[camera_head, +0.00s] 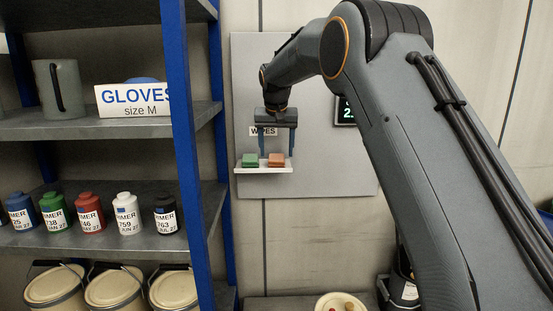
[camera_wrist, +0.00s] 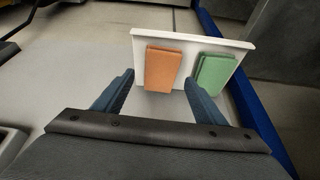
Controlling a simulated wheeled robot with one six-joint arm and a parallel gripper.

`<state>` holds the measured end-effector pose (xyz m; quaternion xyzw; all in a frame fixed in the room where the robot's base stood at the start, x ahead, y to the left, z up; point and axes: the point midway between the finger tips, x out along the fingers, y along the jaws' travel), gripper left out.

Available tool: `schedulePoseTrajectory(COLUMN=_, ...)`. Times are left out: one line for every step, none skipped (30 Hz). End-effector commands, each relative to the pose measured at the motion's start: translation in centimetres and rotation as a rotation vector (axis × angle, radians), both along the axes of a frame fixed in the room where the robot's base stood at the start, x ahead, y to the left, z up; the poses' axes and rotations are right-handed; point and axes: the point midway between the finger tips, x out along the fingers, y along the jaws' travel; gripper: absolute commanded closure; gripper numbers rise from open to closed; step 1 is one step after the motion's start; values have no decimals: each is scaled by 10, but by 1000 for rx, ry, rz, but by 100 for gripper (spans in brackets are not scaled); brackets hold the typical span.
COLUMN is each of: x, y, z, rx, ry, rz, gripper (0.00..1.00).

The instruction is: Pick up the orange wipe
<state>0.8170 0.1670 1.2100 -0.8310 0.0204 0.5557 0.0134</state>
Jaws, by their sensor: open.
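The orange wipe (camera_head: 276,160) lies on a small white shelf (camera_head: 262,170) on the wall panel, to the right of a green wipe (camera_head: 250,160). In the wrist view the orange wipe (camera_wrist: 162,69) shows ahead of and between my two fingers, and the green wipe (camera_wrist: 213,74) is to its right, past the right finger. My gripper (camera_head: 276,153) is open and empty, with its fingers pointing down towards the shelf in the head view. In the wrist view my gripper (camera_wrist: 158,88) has its fingers spread wider than the orange wipe. I cannot tell the exact gap between the fingertips and the shelf.
A dark display (camera_head: 345,111) is on the panel behind my arm. A round tray (camera_head: 328,298) is low down.

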Motion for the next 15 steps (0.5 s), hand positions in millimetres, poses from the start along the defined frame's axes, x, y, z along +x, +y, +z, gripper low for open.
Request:
schedulePoseTrajectory(x=3, y=0, z=-4, rx=-1, ry=2, rz=0, gripper=35)
schedulePoseTrajectory(x=4, y=0, z=-7, rx=0, ry=1, rz=0, gripper=35)
schedulePoseTrajectory(x=6, y=0, z=-13, rx=-1, ry=2, rz=0, gripper=35)
schedulePoseTrajectory(x=8, y=0, z=-16, rx=-1, ry=2, rz=0, gripper=35)
schedulePoseTrajectory(x=9, y=0, z=-19, rx=0, ry=1, rz=0, gripper=35)
schedulePoseTrajectory(x=10, y=0, z=-22, rx=0, ry=0, rz=0, gripper=35)
schedulePoseTrajectory(x=11, y=0, z=-23, rx=0, ry=0, rz=0, gripper=35)
schedulePoseTrajectory(x=11, y=0, z=-25, rx=0, ry=0, rz=0, gripper=35)
schedulePoseTrajectory(x=12, y=0, z=-26, rx=0, ry=0, rz=0, gripper=35)
schedulePoseTrajectory(x=12, y=0, z=-27, rx=0, ry=0, rz=0, gripper=35)
schedulePoseTrajectory(x=12, y=0, z=-27, rx=0, ry=-1, rz=0, gripper=35)
schedulePoseTrajectory(x=12, y=0, z=-27, rx=0, ry=-1, rz=0, gripper=35)
schedulePoseTrajectory(x=12, y=0, z=-27, rx=0, ry=-1, rz=0, gripper=35)
schedulePoseTrajectory(x=12, y=0, z=-27, rx=0, ry=-1, rz=0, gripper=35)
schedulePoseTrajectory(x=12, y=0, z=-27, rx=0, ry=-1, rz=0, gripper=35)
